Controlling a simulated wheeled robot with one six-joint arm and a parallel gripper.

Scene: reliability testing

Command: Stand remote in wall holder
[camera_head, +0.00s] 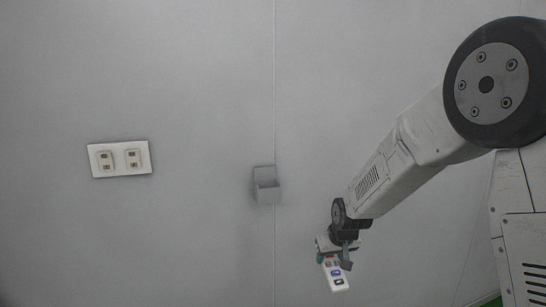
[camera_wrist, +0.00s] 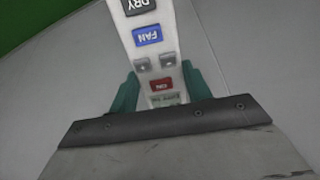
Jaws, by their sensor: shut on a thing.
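The white remote (camera_head: 335,274) hangs below my gripper (camera_head: 335,254) in the head view, right of and lower than the wall holder. My gripper is shut on the remote near one end. In the wrist view the remote (camera_wrist: 152,45) points away from the gripper, with its button face showing; DRY, FAN and ON buttons can be read. The teal fingers (camera_wrist: 160,95) sit on both sides of it. The wall holder (camera_head: 266,186) is a small grey open-topped box on the wall. It looks empty, and the remote is apart from it.
A white wall plate with two outlets (camera_head: 119,159) is on the wall to the left of the holder. A vertical seam runs down the wall beside the holder. The wall around the holder is otherwise bare. A green area (camera_wrist: 30,20) shows at the wrist view's upper left.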

